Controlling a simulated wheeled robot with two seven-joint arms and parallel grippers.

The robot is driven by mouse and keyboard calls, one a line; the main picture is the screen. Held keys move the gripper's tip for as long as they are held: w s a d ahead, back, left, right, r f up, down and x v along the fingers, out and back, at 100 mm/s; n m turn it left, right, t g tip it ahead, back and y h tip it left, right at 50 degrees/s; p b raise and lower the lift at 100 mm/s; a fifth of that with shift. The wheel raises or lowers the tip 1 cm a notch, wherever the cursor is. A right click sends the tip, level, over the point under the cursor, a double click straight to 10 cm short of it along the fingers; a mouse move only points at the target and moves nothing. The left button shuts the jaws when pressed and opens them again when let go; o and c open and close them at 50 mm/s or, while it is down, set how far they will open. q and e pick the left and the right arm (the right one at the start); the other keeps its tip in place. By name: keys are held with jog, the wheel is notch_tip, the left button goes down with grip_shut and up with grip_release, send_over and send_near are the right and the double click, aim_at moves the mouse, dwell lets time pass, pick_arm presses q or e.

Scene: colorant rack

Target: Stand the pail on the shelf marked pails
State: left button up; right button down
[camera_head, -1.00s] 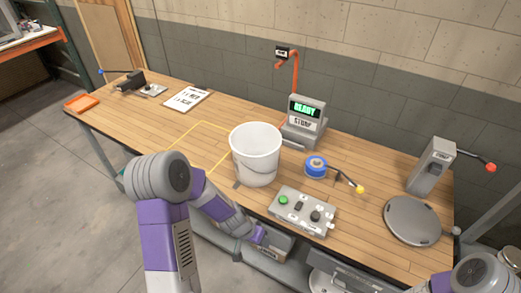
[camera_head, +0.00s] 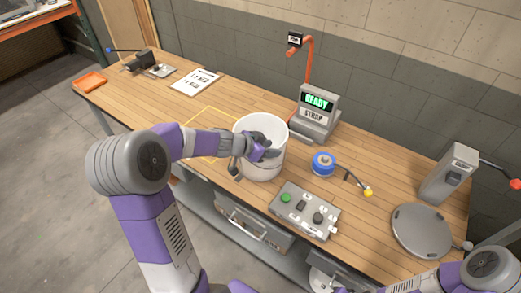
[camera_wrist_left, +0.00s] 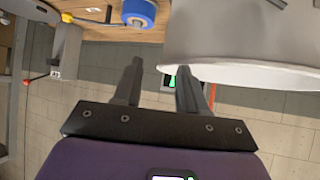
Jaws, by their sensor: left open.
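The white pail (camera_head: 249,127) stands upright on the wooden bench in the head view. My left gripper (camera_head: 263,150) is at the pail's near side, covering part of it and its rim. In the left wrist view the gripper (camera_wrist_left: 160,68) has its two fingers apart with nothing visible between them. The pail (camera_wrist_left: 235,35) fills the upper right there, its rim beside the right finger; I cannot tell whether they touch. My right forearm shows at the lower right; its gripper is out of view. No shelf marked pails is seen.
A grey button box (camera_head: 305,211) and a blue roll (camera_head: 323,163) with a yellow-tipped lever are right of the pail. A round grey plate (camera_head: 422,231) lies farther right. Bench left of the yellow outline is mostly clear.

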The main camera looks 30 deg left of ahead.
pick_arm(q)
jog(key=x, duration=0.4)
jog(key=shift+a+f, duration=0.15)
grip_shut()
dwell(1.2)
